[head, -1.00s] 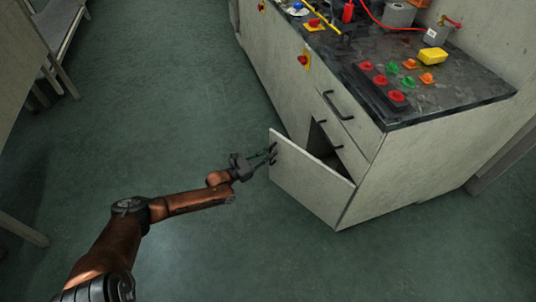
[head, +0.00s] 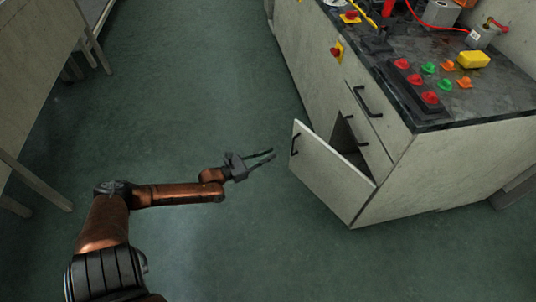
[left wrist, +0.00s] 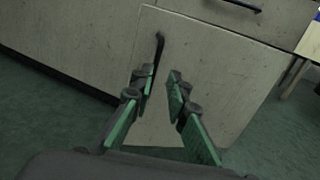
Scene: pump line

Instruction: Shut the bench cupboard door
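The bench cupboard door (head: 333,178) stands partly open at the near end of the bench, with a dark gap behind it. Its black handle (head: 294,144) is near the free edge. My left gripper (head: 272,158) is to the left of the door, apart from it, with its fingers spread and nothing between them. In the left wrist view the door (left wrist: 215,75) fills the middle, and its handle (left wrist: 154,62) stands beyond the left finger of the open gripper (left wrist: 160,90). My right gripper is not in view.
The bench (head: 440,165) has drawers with black handles (head: 367,102) above the cupboard. A pale table (head: 38,70) stands at the left. The green floor between is clear.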

